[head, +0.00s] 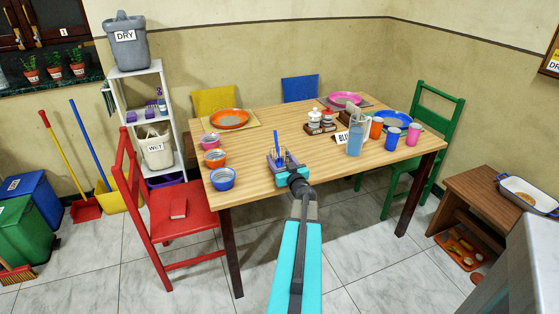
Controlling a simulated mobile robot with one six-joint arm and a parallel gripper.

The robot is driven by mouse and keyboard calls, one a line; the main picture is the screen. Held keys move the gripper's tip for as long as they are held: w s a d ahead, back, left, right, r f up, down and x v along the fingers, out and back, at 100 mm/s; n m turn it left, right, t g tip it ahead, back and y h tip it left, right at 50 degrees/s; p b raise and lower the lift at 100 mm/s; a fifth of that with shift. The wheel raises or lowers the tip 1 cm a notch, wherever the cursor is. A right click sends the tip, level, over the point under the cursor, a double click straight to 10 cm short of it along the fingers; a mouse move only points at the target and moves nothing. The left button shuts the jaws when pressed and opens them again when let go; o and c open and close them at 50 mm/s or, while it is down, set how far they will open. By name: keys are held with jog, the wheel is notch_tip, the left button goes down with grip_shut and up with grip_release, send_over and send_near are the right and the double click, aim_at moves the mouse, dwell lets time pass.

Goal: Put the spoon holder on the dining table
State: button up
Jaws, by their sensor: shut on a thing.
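The wooden dining table (265,122) stands in the middle of the head view. My gripper (282,161) is over the table's near edge, shut on the spoon holder (279,158). The holder looks like a small blue cup with a blue upright piece (278,140) rising from it. The jaws hide much of the holder. I cannot tell whether its base touches the tabletop or hangs just above it.
Several bowls, including a blue one (222,179), line the table's left edge. A blue pitcher (356,136), a label stand (342,138) and cups (392,139) stand to the right. Bare tabletop lies around the gripper. A red chair (180,218) stands at left.

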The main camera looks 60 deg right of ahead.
jog(key=shift+f, duration=0.1)
jog(key=o, duration=1.3)
jog(key=shift+c, duration=0.2)
jog(key=shift+s, duration=0.1)
jog(key=shift+b+v, duration=0.35)
jog(key=shift+v, duration=5.6)
jog(key=shift+s, duration=0.1)
